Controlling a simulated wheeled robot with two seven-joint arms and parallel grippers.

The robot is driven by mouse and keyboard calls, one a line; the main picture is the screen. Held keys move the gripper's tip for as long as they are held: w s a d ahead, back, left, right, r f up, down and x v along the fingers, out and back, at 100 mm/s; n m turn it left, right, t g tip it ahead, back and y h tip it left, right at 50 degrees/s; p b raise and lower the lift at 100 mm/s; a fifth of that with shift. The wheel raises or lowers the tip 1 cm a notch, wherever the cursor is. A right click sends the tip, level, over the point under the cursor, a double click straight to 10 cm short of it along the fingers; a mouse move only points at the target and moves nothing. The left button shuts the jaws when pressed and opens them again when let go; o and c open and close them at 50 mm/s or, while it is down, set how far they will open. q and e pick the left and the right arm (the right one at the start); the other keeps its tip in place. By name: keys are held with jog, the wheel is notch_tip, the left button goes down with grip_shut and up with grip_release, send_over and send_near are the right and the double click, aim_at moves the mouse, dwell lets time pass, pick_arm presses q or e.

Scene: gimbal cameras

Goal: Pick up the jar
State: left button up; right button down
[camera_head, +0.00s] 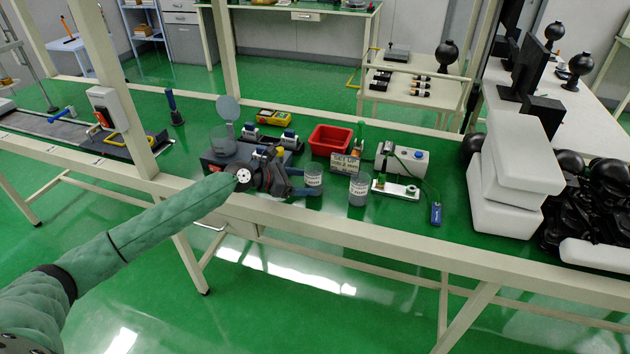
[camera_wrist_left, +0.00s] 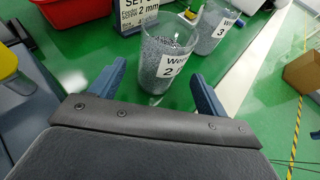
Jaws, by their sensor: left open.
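A clear jar of grey grains with a white label marked 2 (camera_wrist_left: 158,68) stands upright on the green bench; it also shows in the head view (camera_head: 313,181). My left gripper (camera_head: 306,180) reaches in from the left at the jar. In the wrist view, the fingers of my left gripper (camera_wrist_left: 156,84) are open on either side of the jar, with green bench visible in the gaps. A similar jar marked 3 (camera_head: 358,190) stands just to the right; it also shows in the wrist view (camera_wrist_left: 214,27). My right gripper is not in view.
A white device (camera_head: 403,160) and a small white board (camera_head: 396,189) sit to the right. White blocks (camera_head: 510,180) stand farther right. The bench's front rail (camera_head: 330,222) runs close in front.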

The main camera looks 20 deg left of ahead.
aim_at(316, 172)
pick_arm(q)
jog(key=x, duration=0.2)
jog(key=p+x, duration=0.1)
jog(key=x, duration=0.1)
jog(key=shift+w+d+r, duration=0.1)
jog(key=shift+w+r, duration=0.1)
jog(key=shift+r, duration=0.05)
jog(key=shift+w+d+f, duration=0.25)
jog(key=shift+d+f, duration=0.05)
jog(key=c, duration=1.3)
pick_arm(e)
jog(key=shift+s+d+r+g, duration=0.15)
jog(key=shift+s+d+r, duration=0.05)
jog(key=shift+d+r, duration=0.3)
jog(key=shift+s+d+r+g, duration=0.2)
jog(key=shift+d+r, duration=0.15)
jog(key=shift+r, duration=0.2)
pick_arm(q)
jog(key=shift+r, duration=0.2)
jog(key=shift+r, duration=1.65)
jog(key=s+d+r, duration=0.5)
jog(key=d+r, duration=0.2)
jog(key=d, duration=0.3)
jog(key=shift+s+r+b, duration=0.15)
jog(key=shift+s+b, duration=0.15)
jog(key=shift+b, duration=0.1)
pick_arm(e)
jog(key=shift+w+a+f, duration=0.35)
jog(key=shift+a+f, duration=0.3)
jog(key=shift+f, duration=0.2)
